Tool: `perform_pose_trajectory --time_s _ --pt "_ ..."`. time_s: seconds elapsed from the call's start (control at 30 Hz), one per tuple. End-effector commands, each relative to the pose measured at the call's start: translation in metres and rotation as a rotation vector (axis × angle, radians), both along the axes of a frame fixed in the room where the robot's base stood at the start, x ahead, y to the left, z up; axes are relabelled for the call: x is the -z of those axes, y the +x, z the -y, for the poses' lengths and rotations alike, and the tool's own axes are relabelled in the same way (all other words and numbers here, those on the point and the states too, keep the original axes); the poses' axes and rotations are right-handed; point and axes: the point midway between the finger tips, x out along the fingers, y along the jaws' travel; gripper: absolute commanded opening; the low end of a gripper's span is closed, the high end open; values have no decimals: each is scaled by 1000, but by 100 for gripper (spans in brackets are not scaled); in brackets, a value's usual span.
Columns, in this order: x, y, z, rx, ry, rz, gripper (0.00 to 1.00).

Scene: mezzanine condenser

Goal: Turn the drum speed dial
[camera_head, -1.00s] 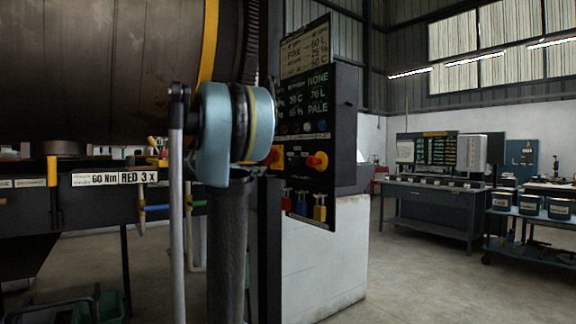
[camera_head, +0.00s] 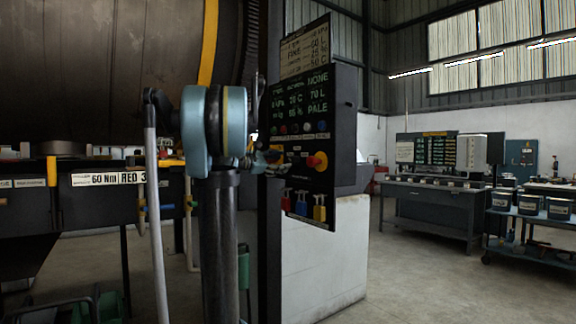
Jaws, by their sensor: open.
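The black control panel (camera_head: 305,188) stands upright right of my arm and is seen at a slant. A red knob on a yellow base (camera_head: 317,161) sits on its right side. A second dial of this kind, at the panel's left, is now mostly covered by my gripper (camera_head: 268,157). Only a small dark part of my gripper shows past my blue-grey arm joint, in front of the panel's left edge. It is open, and whether it touches the dial cannot be told. Dial labels are too small to read, so I cannot tell which one sets drum speed.
Red, blue and yellow tags (camera_head: 302,205) hang low on the panel, below a row of small buttons. A large dark drum (camera_head: 80,70) with a yellow band fills the upper left. A white block (camera_head: 320,260) stands below the panel. Open floor lies to the right, before a workbench (camera_head: 430,200).

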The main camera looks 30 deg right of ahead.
Motion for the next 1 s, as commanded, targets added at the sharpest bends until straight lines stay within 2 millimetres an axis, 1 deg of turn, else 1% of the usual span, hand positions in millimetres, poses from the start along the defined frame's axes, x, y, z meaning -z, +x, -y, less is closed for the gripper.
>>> perform_pose_trajectory --time_s 0.03,0.1,0.3,0.5,0.73,0.77,0.8,0.87,0.9,0.93,0.97,1.0 --pt "0 0 10 4 0 0 54" --pt "0 2 20 3 0 0 54" --pt "0 4 43 3 0 0 54" --pt "0 6 51 0 0 0 54" --pt "0 6 51 0 0 0 54" --pt "0 6 51 0 0 0 52" --pt "0 6 51 0 0 0 43" --pt "0 6 51 0 0 0 29" --pt "0 6 51 0 0 0 20" --pt "0 6 51 0 0 0 13" --pt "0 6 51 0 0 0 10" --pt "0 6 51 0 0 0 10"
